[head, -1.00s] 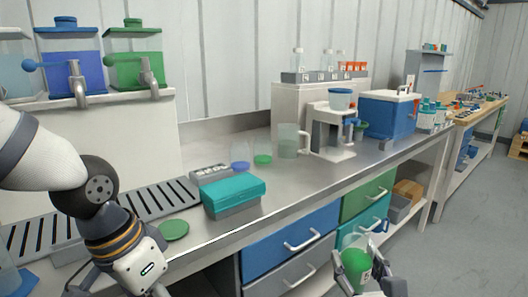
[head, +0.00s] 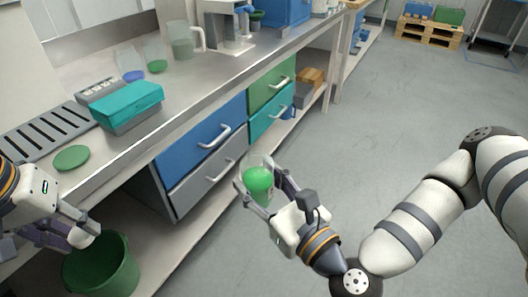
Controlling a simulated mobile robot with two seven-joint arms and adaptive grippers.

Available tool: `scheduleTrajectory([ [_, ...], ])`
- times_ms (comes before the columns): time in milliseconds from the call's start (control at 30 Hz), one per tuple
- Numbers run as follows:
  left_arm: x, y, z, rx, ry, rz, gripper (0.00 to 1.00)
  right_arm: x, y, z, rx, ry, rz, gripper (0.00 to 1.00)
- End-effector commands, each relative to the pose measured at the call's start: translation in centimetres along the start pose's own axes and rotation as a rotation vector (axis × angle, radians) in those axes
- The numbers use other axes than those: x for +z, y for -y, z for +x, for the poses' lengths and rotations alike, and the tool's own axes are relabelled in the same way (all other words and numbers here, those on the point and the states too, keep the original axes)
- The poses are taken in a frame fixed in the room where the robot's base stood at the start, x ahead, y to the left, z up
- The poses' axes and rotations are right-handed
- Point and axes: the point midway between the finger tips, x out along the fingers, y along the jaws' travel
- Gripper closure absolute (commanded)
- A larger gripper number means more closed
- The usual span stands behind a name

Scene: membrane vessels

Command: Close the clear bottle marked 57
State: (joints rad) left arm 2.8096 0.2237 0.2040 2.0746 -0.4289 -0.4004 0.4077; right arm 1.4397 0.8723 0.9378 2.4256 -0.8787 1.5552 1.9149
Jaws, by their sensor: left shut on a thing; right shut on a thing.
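My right gripper (head: 258,194) is shut on a clear bottle (head: 262,161) with bright green inside. It holds the bottle in the air in front of the drawers. No cap shows on the bottle's top, and I cannot read a number on it. My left gripper (head: 82,236) is at the lower left, in front of the counter edge and above a green bucket. It is shut on a small pale thing, mostly hidden by the fingers, that I cannot clearly make out. The two grippers are well apart.
A green disc (head: 72,157) and a teal-lidded box (head: 125,103) sit on the counter. The green bucket (head: 105,270) stands below my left gripper. Blue, grey and green drawers (head: 200,140) are behind the bottle. The floor to the right is clear.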

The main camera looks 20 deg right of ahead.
Motion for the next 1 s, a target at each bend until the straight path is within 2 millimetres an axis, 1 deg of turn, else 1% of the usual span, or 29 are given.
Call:
scheduleTrajectory([
  [100,0.0,0.0,0.0,0.000,0.000,0.000,0.79,-0.3,-3.1,0.4,0.172,0.005,-0.003,1.00],
  [200,0.0,0.0,0.0,0.000,0.000,0.000,0.79,-0.6,-5.5,0.7,0.300,0.006,-0.002,1.00],
  [300,0.0,0.0,0.0,0.000,0.000,0.000,0.79,-0.8,-7.2,0.8,0.393,0.005,-0.001,1.00],
  [367,0.0,0.0,0.0,0.000,0.000,0.000,0.79,-1.0,-7.9,0.9,0.429,0.004,0.000,1.00],
  [500,0.0,0.0,0.0,0.000,0.000,0.001,0.79,-1.1,-8.4,0.9,0.463,0.002,0.000,1.00],
  [733,0.0,0.0,0.0,0.000,0.000,0.001,0.79,-1.1,-8.4,0.9,0.462,0.001,0.001,1.00],
  [800,-0.1,-0.3,-0.1,0.000,0.001,0.015,0.79,-1.1,-8.4,0.9,0.462,0.001,0.001,1.00],
  [867,-0.6,-1.1,-0.4,0.001,0.002,0.050,0.79,-1.1,-8.4,0.9,0.462,0.001,0.001,1.00],
  [967,-1.5,-3.9,-1.2,0.001,0.012,0.165,0.79,-1.1,-8.4,0.9,0.461,0.001,0.001,1.00],
  [1000,-1.9,-5.3,-1.7,0.001,0.018,0.225,0.79,-1.1,-8.4,0.9,0.461,0.002,0.001,1.00],
])
